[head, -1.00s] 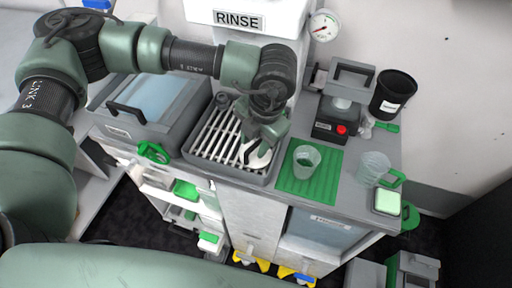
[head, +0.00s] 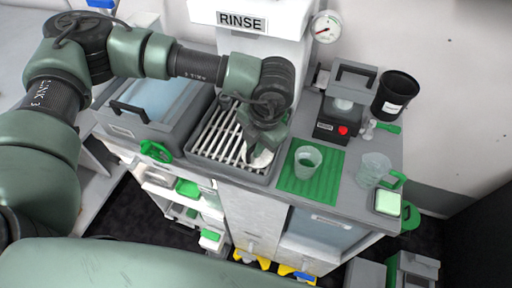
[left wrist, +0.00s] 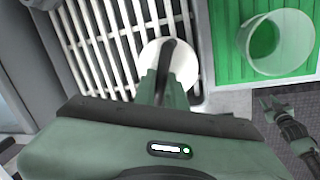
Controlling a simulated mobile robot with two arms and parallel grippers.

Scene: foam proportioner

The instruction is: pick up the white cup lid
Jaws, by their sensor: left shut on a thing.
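The white cup lid (head: 262,159) is a round white disc at the right end of the slatted rinse rack, partly hidden by my left gripper (head: 257,152). In the left wrist view the lid (left wrist: 186,68) shows with a dark upright handle (left wrist: 167,58) across its middle. My left gripper (left wrist: 163,84) is shut on the lid's handle, pointing down at it. I cannot tell whether the lid touches the rack.
A clear cup (head: 307,161) stands on the green ribbed mat (head: 319,186) just right of the lid. A clear pitcher (head: 373,170) with a green handle, a sponge holder (head: 387,202) and a black cup (head: 393,94) stand further right. The slatted rack (head: 221,131) lies left.

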